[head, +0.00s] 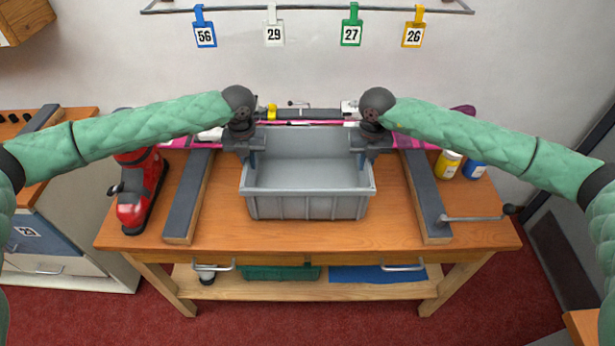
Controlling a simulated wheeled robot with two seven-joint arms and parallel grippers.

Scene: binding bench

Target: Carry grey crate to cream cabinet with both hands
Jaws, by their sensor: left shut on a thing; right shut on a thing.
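The grey crate (308,207) is an empty, open-topped bin over the middle of the wooden bench. My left gripper (250,158) is shut on the left wall of the grey crate near its back. My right gripper (363,158) is shut on its right wall, also near the back. The crate looks level; I cannot tell whether its base touches the bench top. A cream cabinet (75,265) with a wooden top and a blue panel stands to the left of the bench, partly hidden by my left arm.
The wooden bench (315,236) carries two dark bars (190,195) flanking the crate. A red machine (137,195) stands at the bench's left end. Yellow (447,165) and blue jars (474,169) stand at the right. Numbered tags (274,33) hang from a wall rail.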

